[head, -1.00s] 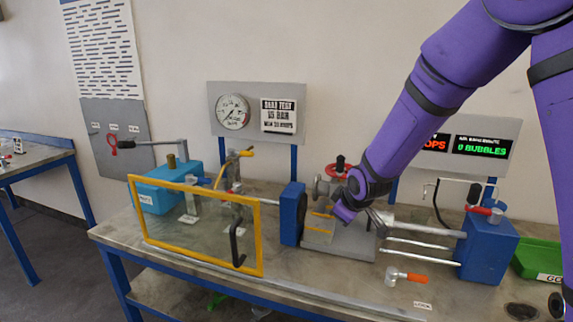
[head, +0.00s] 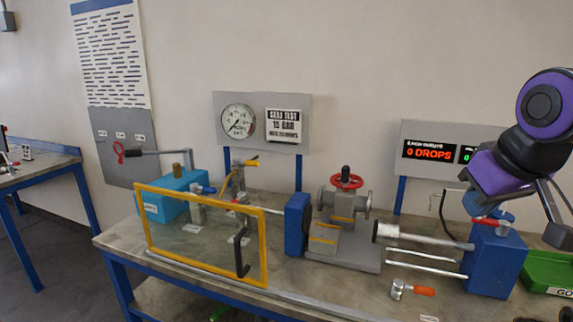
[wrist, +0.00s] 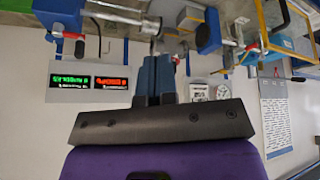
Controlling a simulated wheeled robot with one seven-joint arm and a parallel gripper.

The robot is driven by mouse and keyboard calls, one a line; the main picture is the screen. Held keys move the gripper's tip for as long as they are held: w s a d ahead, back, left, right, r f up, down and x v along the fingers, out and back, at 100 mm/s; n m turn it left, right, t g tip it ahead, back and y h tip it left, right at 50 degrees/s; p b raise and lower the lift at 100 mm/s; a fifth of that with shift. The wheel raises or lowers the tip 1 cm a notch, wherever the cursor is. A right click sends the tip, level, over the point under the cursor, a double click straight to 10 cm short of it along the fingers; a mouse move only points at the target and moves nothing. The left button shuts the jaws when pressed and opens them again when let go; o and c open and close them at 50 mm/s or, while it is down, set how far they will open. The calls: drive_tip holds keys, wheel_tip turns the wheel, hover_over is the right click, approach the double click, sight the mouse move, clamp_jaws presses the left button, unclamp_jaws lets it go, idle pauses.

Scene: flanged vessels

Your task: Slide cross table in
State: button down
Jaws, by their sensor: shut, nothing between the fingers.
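The grey cross table (head: 352,258) is a low block on the bench, right of the blue block (head: 297,224). A grey flanged valve (head: 343,203) with a red handwheel stands upright on it. A silver rod (head: 415,238) from the blue housing (head: 495,258) at right points at the valve's right side, with two thinner bars below. My gripper (wrist: 155,70) is shut and empty in the wrist view, where the scene is upside down. In the head view it is at the far right, above the bench, apart from the cross table; its fingertips are hard to make out.
A yellow-framed clear guard (head: 205,237) stands at the bench's left front. A small fitting with an orange handle (head: 411,289) lies in front of the bars. A green tray (head: 547,270) is at the right end. A gauge board (head: 262,120) stands behind.

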drive_tip(key=s+d+m, duration=0.1)
drive_tip(key=s+m, duration=0.1)
drive_tip(key=s, duration=0.7)
drive_tip(key=shift+d+r, duration=0.2)
drive_tip(key=shift+r, duration=0.2)
